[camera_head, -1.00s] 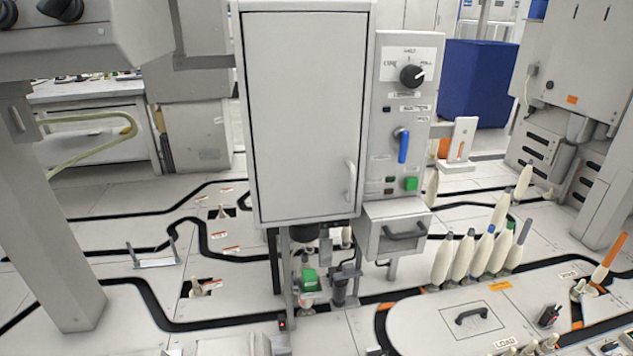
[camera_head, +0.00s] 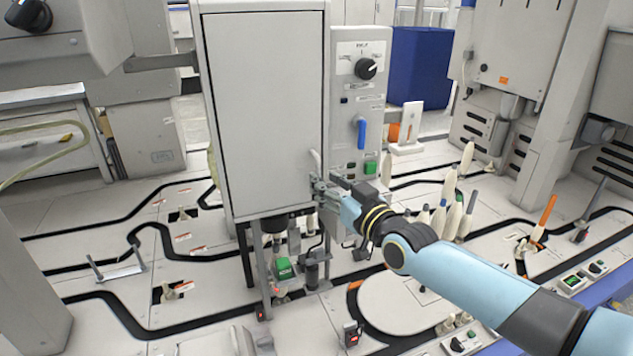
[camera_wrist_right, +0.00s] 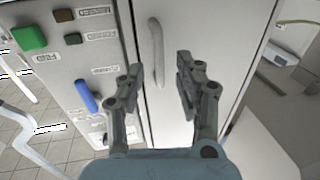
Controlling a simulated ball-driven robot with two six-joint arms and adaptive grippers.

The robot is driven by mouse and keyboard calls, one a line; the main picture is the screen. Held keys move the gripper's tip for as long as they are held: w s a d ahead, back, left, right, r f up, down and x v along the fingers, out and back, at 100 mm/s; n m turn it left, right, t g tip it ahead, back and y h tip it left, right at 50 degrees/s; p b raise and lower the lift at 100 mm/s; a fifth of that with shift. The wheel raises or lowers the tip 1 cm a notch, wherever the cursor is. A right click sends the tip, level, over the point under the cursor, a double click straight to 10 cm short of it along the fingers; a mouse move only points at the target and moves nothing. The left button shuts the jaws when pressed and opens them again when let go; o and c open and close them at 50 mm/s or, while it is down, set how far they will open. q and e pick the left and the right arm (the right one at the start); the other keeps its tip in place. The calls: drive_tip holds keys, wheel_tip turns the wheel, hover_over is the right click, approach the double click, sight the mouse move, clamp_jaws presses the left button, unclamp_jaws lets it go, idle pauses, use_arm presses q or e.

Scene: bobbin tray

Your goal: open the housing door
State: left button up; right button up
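The housing door (camera_head: 264,110) is a tall grey panel, shut flush in its housing, left of the control panel. Its vertical bar handle (camera_head: 314,162) is at the lower right of the door. My right gripper (camera_head: 322,187) is at the handle's lower end in the head view. In the right wrist view the handle (camera_wrist_right: 156,52) stands just beyond my right gripper's open fingers (camera_wrist_right: 158,82), in line with the left part of the gap. The fingers are apart with nothing between them. My left gripper is not in view.
The control panel (camera_head: 348,112) beside the door carries a black knob (camera_head: 366,68), a blue lever (camera_head: 361,133) and a green button (camera_head: 371,167). A blue bin (camera_head: 420,66) is behind.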

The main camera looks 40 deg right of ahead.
drive_tip(key=shift+w+d+b, duration=0.1)
drive_tip(key=shift+w+b, duration=0.55)
drive_tip(key=shift+w, duration=1.3)
clamp_jaws()
